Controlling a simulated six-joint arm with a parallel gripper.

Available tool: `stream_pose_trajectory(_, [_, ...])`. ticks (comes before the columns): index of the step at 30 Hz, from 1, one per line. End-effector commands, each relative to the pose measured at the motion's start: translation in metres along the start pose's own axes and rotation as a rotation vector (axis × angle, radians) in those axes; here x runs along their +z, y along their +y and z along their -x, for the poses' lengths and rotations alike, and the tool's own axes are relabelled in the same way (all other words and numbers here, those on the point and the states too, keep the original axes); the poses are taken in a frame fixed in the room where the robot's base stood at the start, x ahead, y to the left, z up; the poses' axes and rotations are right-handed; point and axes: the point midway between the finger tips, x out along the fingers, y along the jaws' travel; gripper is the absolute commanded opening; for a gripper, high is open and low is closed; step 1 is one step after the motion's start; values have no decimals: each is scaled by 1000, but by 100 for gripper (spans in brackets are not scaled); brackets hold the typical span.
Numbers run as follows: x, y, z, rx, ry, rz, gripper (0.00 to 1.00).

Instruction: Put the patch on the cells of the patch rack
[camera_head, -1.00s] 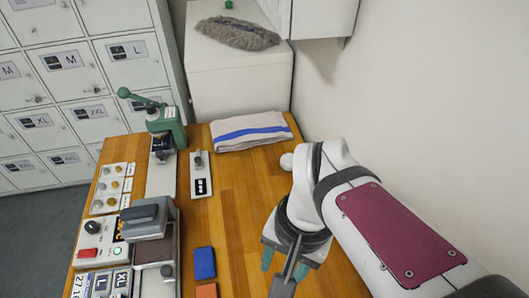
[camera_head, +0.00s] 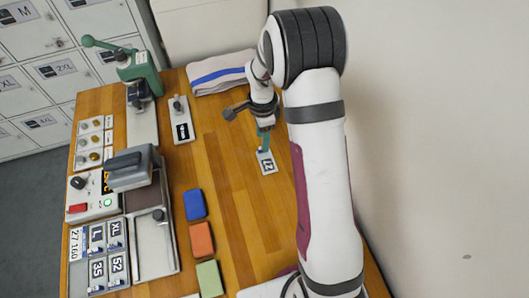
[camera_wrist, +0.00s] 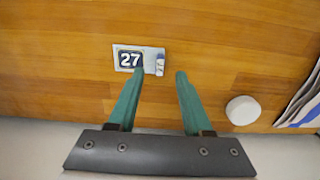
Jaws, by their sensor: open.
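The patch (camera_head: 267,166), a small pale piece with a dark printed square, lies flat on the wooden bench. The wrist view shows this patch (camera_wrist: 120,49) reading "27", with a small light tab at its right end. My gripper (camera_head: 264,141) is just above it. In the wrist view my gripper (camera_wrist: 160,74) is open with nothing between its teal fingers; the left fingertip overlaps the patch's lower edge in the picture. I cannot tell if they touch. The patch rack (camera_head: 105,251), at the left front, shows cells with patches marked L, XL, 35 and 52.
A press-like device (camera_head: 132,180) and a control box (camera_head: 95,196) stand behind the rack. Blue (camera_head: 195,205), orange (camera_head: 201,240) and green (camera_head: 209,278) blocks line the bench. A folded towel (camera_head: 218,73) lies at the back. A white round knob (camera_wrist: 243,110) is right of my gripper.

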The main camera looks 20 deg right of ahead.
Motion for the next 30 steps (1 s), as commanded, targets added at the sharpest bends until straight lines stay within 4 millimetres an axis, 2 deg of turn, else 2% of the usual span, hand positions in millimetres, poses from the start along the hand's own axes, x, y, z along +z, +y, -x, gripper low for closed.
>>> stream_pose_trajectory(3, [-1,1,-25,4,0,0,50])
stream_pose_trajectory(5, [-1,0,-33,3,0,0,50])
stream_pose_trajectory(12, [-1,0,-38,0,0,0,50])
stream_pose_trajectory(14, [-1,0,-37,0,0,0,41])
stream_pose_trajectory(21, [-1,0,-37,0,1,0,0])
stream_pose_trajectory(30, [-1,0,-37,0,1,1,0])
